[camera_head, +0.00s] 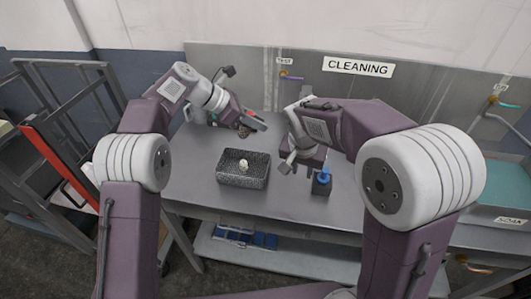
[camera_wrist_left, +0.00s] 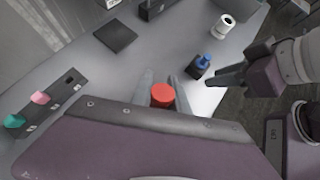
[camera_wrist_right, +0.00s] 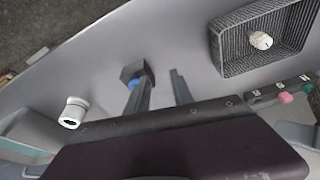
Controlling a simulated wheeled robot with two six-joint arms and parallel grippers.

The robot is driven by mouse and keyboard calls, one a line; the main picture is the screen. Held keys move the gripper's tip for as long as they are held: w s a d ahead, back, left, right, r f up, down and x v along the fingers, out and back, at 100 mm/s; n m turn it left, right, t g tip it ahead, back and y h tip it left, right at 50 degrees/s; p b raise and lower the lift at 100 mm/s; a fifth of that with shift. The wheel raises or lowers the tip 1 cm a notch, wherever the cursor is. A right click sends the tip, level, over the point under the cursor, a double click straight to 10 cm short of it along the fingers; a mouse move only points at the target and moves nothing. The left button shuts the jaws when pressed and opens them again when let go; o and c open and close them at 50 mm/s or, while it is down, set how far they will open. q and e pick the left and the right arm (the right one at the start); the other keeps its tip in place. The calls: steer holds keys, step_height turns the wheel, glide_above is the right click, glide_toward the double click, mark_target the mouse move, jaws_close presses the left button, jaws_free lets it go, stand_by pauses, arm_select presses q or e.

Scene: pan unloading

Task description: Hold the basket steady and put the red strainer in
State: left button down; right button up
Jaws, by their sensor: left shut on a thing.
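The dark mesh basket (camera_head: 231,180) stands on the grey table with a small white item (camera_head: 243,165) in it. It also shows at upper right in the right wrist view (camera_wrist_right: 232,68). My left gripper (camera_head: 246,124) is above the table, just behind the basket. It is shut on the red strainer, whose red end (camera_wrist_left: 162,95) shows between the fingers in the left wrist view. My right gripper (camera_head: 287,167) is right of the basket, apart from it. Its fingers (camera_wrist_right: 160,95) are spread and empty in the right wrist view.
A dark block with a blue top (camera_head: 322,181) stands at the table's front edge, near my right gripper. A white cylindrical thing (camera_wrist_right: 73,112) and a rack with pink and teal items (camera_wrist_left: 45,105) also show. The table left of the basket is clear.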

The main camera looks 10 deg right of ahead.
step_height(320, 180, up, 3)
steer(key=n+t, duration=0.1)
glide_above(268, 176)
steer(key=s+d, duration=0.2)
steer(key=s, duration=0.1)
steer(key=a, duration=0.2)
steer(key=s+a+f+n, duration=0.1)
steer(key=shift+a, duration=0.25)
steer(key=x, duration=1.2)
steer(key=shift+w, duration=0.25)
jaws_close()
